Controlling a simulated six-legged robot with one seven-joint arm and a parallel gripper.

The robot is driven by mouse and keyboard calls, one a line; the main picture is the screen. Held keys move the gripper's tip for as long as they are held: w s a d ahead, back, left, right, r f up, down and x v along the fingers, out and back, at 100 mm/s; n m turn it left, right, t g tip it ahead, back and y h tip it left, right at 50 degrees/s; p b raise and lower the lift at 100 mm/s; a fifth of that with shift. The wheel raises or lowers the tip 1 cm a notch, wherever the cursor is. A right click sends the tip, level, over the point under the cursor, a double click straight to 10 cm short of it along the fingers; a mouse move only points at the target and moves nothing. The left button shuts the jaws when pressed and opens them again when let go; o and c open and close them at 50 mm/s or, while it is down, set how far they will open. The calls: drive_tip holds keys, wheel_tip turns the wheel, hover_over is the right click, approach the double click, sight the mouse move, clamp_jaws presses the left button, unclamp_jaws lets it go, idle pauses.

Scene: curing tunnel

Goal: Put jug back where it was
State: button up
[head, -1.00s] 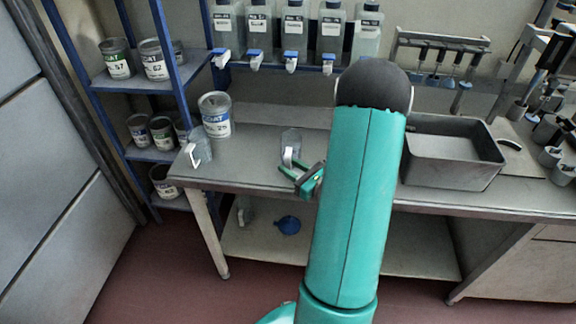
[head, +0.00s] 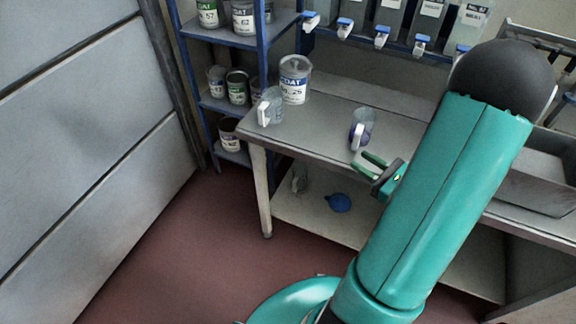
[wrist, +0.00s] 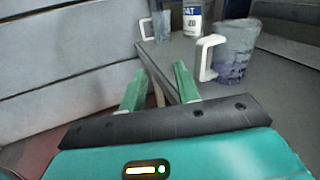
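A clear jug (head: 362,128) with a white handle and a bluish-purple tint in its lower part stands upright on the bench (head: 325,128), near the front edge. In the wrist view this jug (wrist: 236,55) is at the right, its handle facing left. A second clear jug (head: 270,106) with a white handle stands at the bench's left front corner, and shows farther off in the wrist view (wrist: 163,26). My gripper (head: 370,167) is open and empty, just in front of the nearer jug and apart from it. Its green fingers (wrist: 160,75) point past the jug's left side.
A paint can (head: 295,80) stands behind the corner jug. A blue shelf rack (head: 262,60) with cans is at the left. Bottles with blue-topped taps (head: 382,36) hang above the bench. A grey tray (head: 540,180) is at the right. A blue funnel (head: 338,202) lies on the lower shelf.

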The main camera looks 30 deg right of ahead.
drive_tip(key=a+r+n+g+y, duration=0.2)
drive_tip(key=a+r+n+g, duration=0.2)
drive_tip(key=a+n+g, duration=0.6)
drive_tip(key=a+r+n+g+y, duration=0.35)
drive_tip(key=a+n, duration=0.45)
drive_tip(key=a, duration=0.5)
drive_tip(key=s+a+r+n+t+h, duration=0.1)
drive_tip(key=s+a+r+n+h, duration=0.1)
drive_tip(key=r+n+h, duration=0.2)
drive_tip(key=s+a+r+n+t+h, duration=0.1)
drive_tip(key=a+r+n+h, duration=0.1)
drive_tip(key=r+n+h, duration=0.3)
drive_tip(key=n+h, duration=0.1)
drive_tip(key=n, duration=0.3)
drive_tip(key=shift+s+r+n, duration=0.25)
drive_tip(key=shift+s+n, duration=0.05)
drive_tip(key=shift+s, duration=0.1)
drive_tip(key=shift+d, duration=0.15)
